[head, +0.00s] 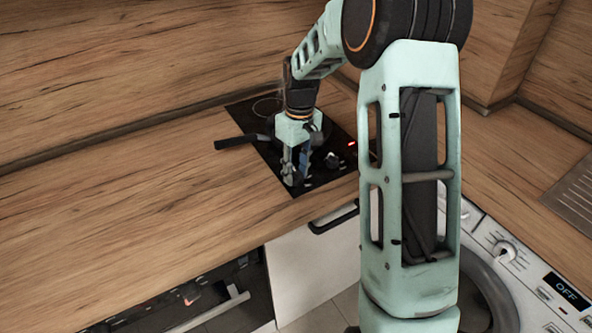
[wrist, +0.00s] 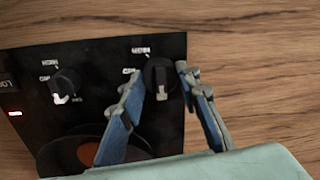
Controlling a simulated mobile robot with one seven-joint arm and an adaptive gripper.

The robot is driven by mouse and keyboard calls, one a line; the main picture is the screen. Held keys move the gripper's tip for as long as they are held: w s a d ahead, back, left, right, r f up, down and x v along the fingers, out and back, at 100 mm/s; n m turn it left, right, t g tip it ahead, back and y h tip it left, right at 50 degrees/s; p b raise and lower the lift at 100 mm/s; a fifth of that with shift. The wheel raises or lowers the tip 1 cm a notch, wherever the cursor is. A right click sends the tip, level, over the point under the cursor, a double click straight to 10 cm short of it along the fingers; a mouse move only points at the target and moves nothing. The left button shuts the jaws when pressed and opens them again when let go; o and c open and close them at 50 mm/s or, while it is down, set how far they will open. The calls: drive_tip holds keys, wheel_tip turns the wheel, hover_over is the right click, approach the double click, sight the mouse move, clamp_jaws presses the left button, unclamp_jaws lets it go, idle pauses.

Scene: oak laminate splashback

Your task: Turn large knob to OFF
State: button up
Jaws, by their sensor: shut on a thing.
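A black cooktop (wrist: 110,60) carries two dark control knobs on its panel. My gripper (head: 292,180) points down over the cooktop's front left corner. In the wrist view its two blue-grey fingers (wrist: 160,85) stand on either side of a dark knob (wrist: 158,76) and are shut on it. White markings sit by this knob, too small to read surely. The other knob (wrist: 66,84) has a white pointer and also shows in the head view (head: 332,160); I cannot tell which is larger.
A red light (head: 351,143) glows on the cooktop. A black handle-like bar (head: 241,141) sticks out over the wooden counter (head: 130,200). A washing machine (head: 490,240) at the right has a white knob (head: 504,251) and a display reading OFF (head: 566,291).

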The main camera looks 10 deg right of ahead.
drive_tip(key=o, duration=1.2)
drive_tip(key=shift+c, duration=0.2)
drive_tip(key=shift+r, duration=0.1)
wheel_tip(320, 180, up, 12)
drive_tip(key=shift+w+d, duration=0.15)
drive_tip(key=shift+d, duration=0.15)
